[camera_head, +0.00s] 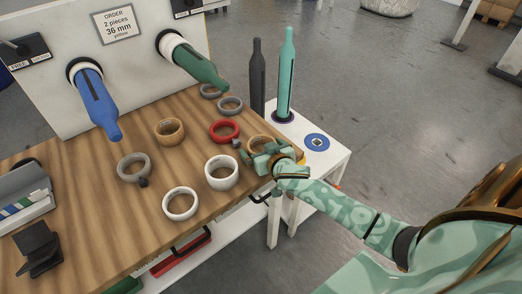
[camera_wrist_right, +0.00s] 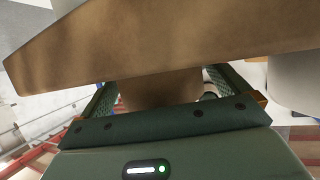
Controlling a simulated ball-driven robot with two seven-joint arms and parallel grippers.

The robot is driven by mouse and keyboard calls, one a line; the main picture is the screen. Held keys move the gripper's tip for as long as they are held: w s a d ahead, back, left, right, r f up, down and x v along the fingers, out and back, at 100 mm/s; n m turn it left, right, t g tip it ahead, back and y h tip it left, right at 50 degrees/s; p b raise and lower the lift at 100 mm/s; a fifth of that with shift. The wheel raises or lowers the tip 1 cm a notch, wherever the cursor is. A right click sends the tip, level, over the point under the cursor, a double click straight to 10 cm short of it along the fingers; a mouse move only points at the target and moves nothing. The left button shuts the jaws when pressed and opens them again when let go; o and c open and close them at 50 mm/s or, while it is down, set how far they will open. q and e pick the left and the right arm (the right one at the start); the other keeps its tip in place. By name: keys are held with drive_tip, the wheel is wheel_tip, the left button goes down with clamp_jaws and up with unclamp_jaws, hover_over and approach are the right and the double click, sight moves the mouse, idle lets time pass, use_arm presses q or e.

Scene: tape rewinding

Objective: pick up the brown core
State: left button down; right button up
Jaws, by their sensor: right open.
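The brown core (camera_head: 259,142) is a tan ring near the right corner of the wooden table, partly hidden by my right gripper (camera_head: 262,156). My right gripper is open and low at this corner, its fingers close around the near side of the ring. In the right wrist view, a brown rounded surface (camera_wrist_right: 160,90), apparently the core, sits between the two open fingers (camera_wrist_right: 163,98). Whether the fingers touch it I cannot tell. A similar, thicker tan roll (camera_head: 170,141) lies farther left on the table. My left gripper is not in view.
A red ring (camera_head: 224,139), white rolls (camera_head: 221,184) (camera_head: 180,217) and grey rings (camera_head: 134,181) (camera_head: 230,113) lie on the wooden table (camera_head: 90,200). Blue (camera_head: 96,100) and green (camera_head: 200,67) spindles project from the panel.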

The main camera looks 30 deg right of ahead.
drive_tip(key=shift+r, duration=0.1)
drive_tip(key=c, duration=0.9)
